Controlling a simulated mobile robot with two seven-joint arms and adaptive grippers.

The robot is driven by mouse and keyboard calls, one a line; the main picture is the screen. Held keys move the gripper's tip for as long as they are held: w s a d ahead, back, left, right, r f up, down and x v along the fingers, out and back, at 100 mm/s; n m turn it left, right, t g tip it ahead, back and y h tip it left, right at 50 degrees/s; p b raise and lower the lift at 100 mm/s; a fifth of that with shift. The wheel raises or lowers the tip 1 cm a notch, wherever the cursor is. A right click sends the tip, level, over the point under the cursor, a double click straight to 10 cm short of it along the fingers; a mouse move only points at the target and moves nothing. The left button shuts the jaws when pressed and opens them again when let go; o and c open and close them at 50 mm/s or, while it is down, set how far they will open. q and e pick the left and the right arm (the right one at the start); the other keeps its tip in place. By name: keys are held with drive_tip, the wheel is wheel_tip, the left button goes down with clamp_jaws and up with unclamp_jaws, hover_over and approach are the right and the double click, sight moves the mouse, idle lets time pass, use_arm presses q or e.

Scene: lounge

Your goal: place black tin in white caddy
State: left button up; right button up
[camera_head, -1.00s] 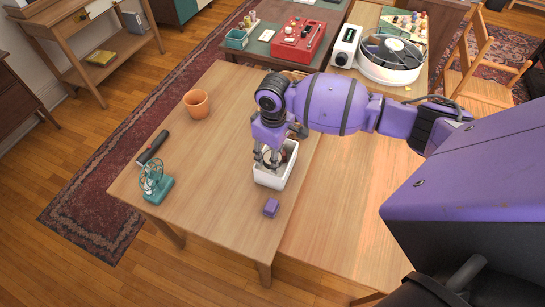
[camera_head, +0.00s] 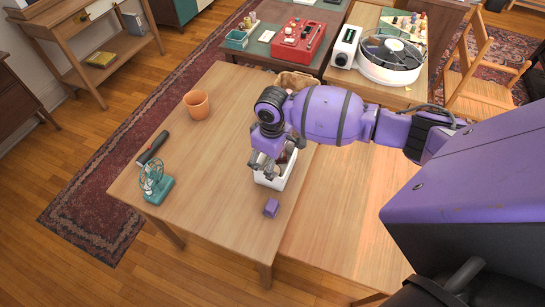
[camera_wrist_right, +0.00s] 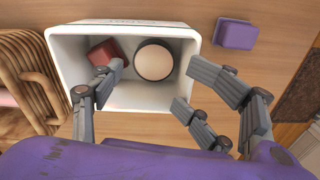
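The white caddy (camera_head: 284,183) stands on the wooden table, partly hidden by my right gripper (camera_head: 264,172). The right wrist view looks down into the caddy (camera_wrist_right: 190,30). A round tin with a cream top and dark rim (camera_wrist_right: 154,60), which I take for the black tin, rests inside it, beside a red block (camera_wrist_right: 106,53). My right gripper (camera_wrist_right: 156,86) is open above the caddy, its fingers spread apart and clear of the tin. My left gripper is not in view.
A purple block (camera_head: 271,208) lies just in front of the caddy. A wicker basket (camera_wrist_right: 28,85) stands close to the caddy's other side. An orange pot (camera_head: 196,104), a teal fan (camera_head: 155,182) and a dark-handled tool (camera_head: 153,147) are on the table's left, with bare wood between.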

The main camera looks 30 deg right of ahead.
drive_tip(key=shift+w+d+f, duration=0.1)
drive_tip(key=shift+d+f, duration=0.35)
drive_tip(key=shift+r, duration=0.35)
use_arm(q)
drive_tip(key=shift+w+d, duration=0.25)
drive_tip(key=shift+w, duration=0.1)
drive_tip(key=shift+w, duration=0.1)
use_arm(e)
drive_tip(key=shift+r, duration=0.1)
drive_tip(key=shift+w+r, duration=0.1)
drive_tip(key=shift+r, duration=0.05)
use_arm(q)
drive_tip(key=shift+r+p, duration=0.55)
drive_tip(key=shift+p, duration=0.1)
use_arm(e)
wheel_tip(320, 180, up, 13)
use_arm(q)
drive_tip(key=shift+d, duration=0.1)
